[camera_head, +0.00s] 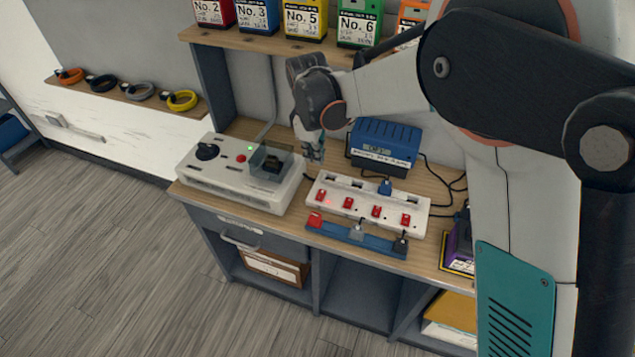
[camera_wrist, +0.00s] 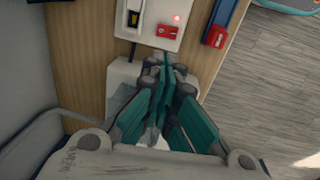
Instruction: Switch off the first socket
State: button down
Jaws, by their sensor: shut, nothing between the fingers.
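A white power strip (camera_head: 367,192) lies on the wooden bench top, with a row of red switches along its front. The first switch (camera_head: 320,195), at the left end, has a small lit red light beside it. In the wrist view the same switch (camera_wrist: 167,31) and its glowing light are near the top, next to a socket (camera_wrist: 133,18) with no plug visible in it. My gripper (camera_head: 314,154) points down near the left end of the strip, beside the white device. In the wrist view my gripper (camera_wrist: 166,62) has its fingertips together and empty, just below the switch in the picture.
A white device (camera_head: 225,174) with a clear cover stands left of the strip. A blue box (camera_head: 385,142) stands behind the strip; a blue plug (camera_head: 385,187) is in the strip. A blue rack (camera_head: 337,232) with plugs lies in front. A shelf (camera_head: 262,42) hangs above.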

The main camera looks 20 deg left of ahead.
aim_at(318, 192)
jog(key=f+b, duration=0.1)
jog(key=f, duration=0.3)
jog(key=w+f+b, duration=0.1)
jog(key=f+b, duration=0.1)
jog(key=f, duration=0.3)
jog(key=f+b, duration=0.1)
jog(key=f, duration=0.4)
jog(key=shift+w+d, duration=0.1)
jog(key=shift+w, duration=0.25)
jog(key=shift+b, duration=0.3)
jog(key=shift+w+f, duration=0.15)
jog(key=shift+f, duration=0.25)
jog(key=shift+r, duration=0.1)
jog(key=shift+s, duration=0.2)
